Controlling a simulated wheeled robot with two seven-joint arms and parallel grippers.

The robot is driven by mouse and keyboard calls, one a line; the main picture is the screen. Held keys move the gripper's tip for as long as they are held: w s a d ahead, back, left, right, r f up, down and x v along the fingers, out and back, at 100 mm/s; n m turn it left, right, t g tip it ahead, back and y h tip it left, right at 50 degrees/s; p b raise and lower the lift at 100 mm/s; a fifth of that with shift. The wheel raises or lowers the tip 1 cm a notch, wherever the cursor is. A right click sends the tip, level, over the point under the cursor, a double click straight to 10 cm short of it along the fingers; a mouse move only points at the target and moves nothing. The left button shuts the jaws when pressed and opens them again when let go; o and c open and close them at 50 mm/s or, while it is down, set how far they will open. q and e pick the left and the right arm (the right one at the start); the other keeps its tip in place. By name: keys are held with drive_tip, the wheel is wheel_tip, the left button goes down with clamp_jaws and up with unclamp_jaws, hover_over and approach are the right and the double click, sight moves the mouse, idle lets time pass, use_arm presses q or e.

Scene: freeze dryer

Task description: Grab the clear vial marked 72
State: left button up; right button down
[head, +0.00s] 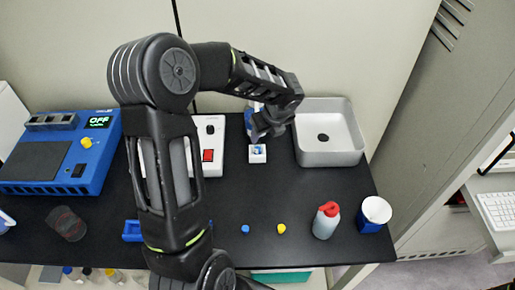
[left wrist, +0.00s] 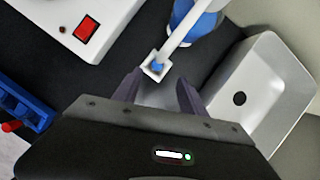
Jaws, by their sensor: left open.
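My left gripper (head: 268,125) is open above the back of the black table, just behind a small white square holder (head: 257,153) with a blue piece in it. In the left wrist view the fingers (left wrist: 158,92) are spread apart, with the white holder (left wrist: 153,73) just beyond them. A pale greyish patch shows between the fingers; I cannot tell whether it is a clear vial. I cannot read the number 72 anywhere. My right gripper is not in view.
A grey sink basin (head: 328,153) stands right of the gripper, and a white device with a red switch (head: 208,155) stands left. A blue OFF-display device (head: 88,165) is at far left. A red-capped bottle (head: 326,220) and a blue cup (head: 374,214) stand front right.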

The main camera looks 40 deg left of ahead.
sight(258, 147)
use_arm(q)
drive_tip(key=shift+b+x, duration=0.7)
drive_tip(key=shift+x, duration=0.5)
drive_tip(key=shift+f, duration=0.15)
drive_tip(key=b+x, duration=0.4)
drive_tip(key=x, duration=0.1)
drive_tip(key=shift+s+a, duration=0.2)
drive_tip(key=shift+a, duration=0.05)
drive_tip(key=shift+c, duration=0.6)
